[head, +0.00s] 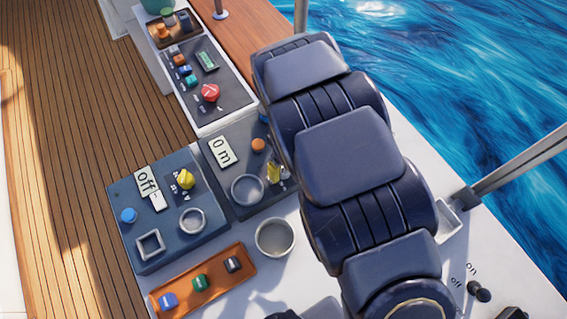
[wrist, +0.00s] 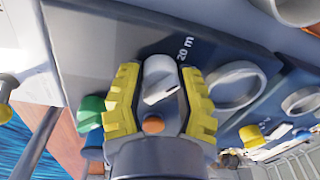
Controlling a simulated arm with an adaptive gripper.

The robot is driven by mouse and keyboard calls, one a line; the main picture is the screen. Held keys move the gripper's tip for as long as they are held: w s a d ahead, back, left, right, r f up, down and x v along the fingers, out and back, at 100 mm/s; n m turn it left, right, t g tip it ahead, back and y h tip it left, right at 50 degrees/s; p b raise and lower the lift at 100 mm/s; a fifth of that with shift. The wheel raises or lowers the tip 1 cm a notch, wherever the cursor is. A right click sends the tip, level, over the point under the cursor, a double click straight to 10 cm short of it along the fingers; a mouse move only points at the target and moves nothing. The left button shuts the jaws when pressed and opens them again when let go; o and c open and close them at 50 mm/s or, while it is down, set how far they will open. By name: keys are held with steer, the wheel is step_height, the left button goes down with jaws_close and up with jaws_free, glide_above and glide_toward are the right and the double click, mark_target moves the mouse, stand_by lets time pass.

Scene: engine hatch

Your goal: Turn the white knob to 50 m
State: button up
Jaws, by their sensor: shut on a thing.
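The white knob (wrist: 160,78) sits on the dark panel in the wrist view, between the yellow fingers of my gripper (wrist: 162,100), which is shut on it. A printed "20 m" mark (wrist: 186,49) shows on the panel beside the knob. The yellow fingertips of my gripper (head: 274,173) show there at the panel's right edge, partly behind my dark arm. My arm hides the white knob in that view.
An orange button (wrist: 153,124) lies close to the fingers, and a round ring (wrist: 236,84) is to their right. An orange tray (head: 214,283) and a round cup (head: 275,238) lie in front.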

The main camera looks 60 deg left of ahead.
steer(key=m, duration=0.6)
steer(key=shift+d+f, duration=0.1)
steer(key=m, duration=1)
steer(key=shift+s+m, duration=0.1)
steer(key=shift+m, duration=0.3)
steer(key=m, duration=0.4)
steer(key=shift+m+t, duration=0.3)
steer(key=shift+m, duration=0.1)
steer(key=o, duration=1.1)
steer(key=shift+y, duration=0.3)
